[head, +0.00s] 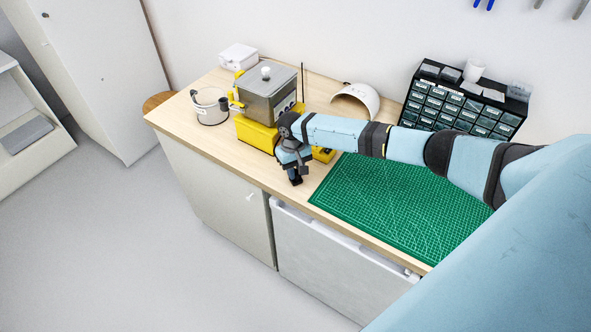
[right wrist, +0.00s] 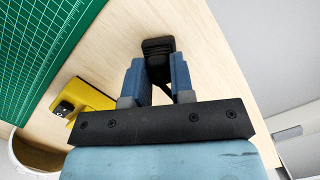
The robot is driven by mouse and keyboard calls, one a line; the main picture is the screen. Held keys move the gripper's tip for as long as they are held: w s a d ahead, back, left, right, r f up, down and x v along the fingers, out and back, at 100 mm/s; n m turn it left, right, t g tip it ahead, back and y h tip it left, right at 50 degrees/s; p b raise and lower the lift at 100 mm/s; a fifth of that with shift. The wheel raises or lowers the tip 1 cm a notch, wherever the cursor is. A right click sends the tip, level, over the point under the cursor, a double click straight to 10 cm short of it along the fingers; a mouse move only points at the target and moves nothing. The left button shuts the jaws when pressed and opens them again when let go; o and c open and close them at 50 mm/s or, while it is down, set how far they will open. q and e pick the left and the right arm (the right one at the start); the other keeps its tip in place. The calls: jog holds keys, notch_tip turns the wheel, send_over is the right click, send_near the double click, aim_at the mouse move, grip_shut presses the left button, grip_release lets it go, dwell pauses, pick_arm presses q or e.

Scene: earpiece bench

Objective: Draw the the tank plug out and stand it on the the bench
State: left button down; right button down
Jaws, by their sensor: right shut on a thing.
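My right gripper (head: 295,177) is low over the front part of the bench (head: 216,139), left of the green mat. In the right wrist view its two blue fingers (right wrist: 158,78) are shut on a black ribbed plug (right wrist: 158,46), which sticks out past the fingertips over bare wood. I cannot tell whether the plug touches the bench. The tank (head: 270,98) is a grey metal box with a white-knobbed lid on a yellow base, behind and left of the gripper. My left gripper is not in view.
The green cutting mat (head: 405,207) covers the right of the bench. A yellow block (right wrist: 92,96) lies near the gripper. A clear beaker-like pot (head: 210,108), a white curved shell (head: 358,100) and a drawer cabinet (head: 462,104) stand farther back. The bench's front edge is close.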

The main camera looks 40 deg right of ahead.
jog(key=shift+s+f, duration=0.1)
jog(key=c, duration=1)
grip_release()
jog(key=shift+c, duration=0.2)
jog(key=shift+o, duration=0.7)
pick_arm(q)
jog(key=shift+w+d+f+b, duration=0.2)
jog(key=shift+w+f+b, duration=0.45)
jog(key=shift+b, duration=0.45)
pick_arm(e)
notch_tip(320, 180, up, 14)
jog(key=w, duration=0.2)
jog(key=shift+w+d+f, duration=0.2)
jog(key=shift+w, duration=0.05)
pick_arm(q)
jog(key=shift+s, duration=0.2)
